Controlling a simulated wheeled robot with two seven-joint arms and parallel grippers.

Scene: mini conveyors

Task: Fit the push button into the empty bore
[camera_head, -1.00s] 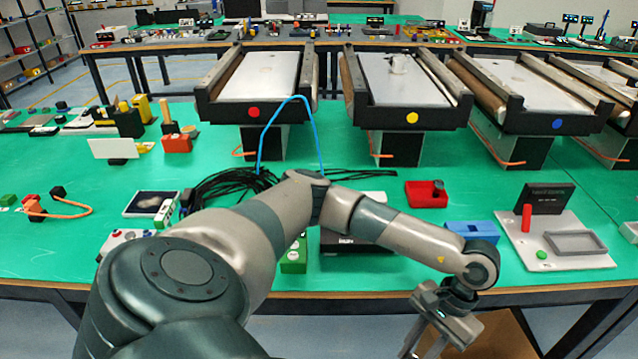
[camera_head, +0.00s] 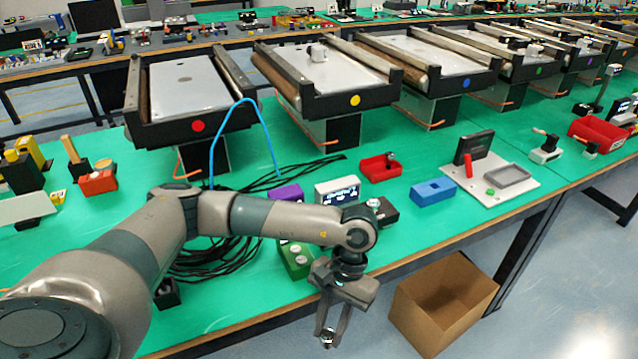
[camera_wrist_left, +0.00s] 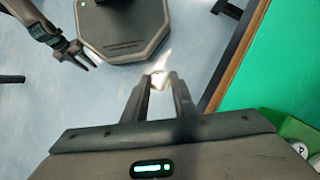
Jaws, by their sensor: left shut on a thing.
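My left gripper (camera_head: 328,338) hangs in front of the table's near edge, over the floor, pointing down. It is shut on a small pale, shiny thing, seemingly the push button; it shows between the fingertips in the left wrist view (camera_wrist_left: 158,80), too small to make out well. A green box (camera_head: 294,262) with round pale buttons lies on the table behind my left wrist, partly hidden by my arm. I cannot make out an empty bore on it. My right gripper (camera_wrist_left: 76,54) shows in the left wrist view, its fingers apart and empty.
A cardboard box (camera_head: 410,318) stands on the floor right of my left gripper. A blue block (camera_head: 432,192), a red tray (camera_head: 372,172), a purple box (camera_head: 286,193) and a white device (camera_head: 338,188) are on the green table. Black cables (camera_head: 215,255) lie behind my arm.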

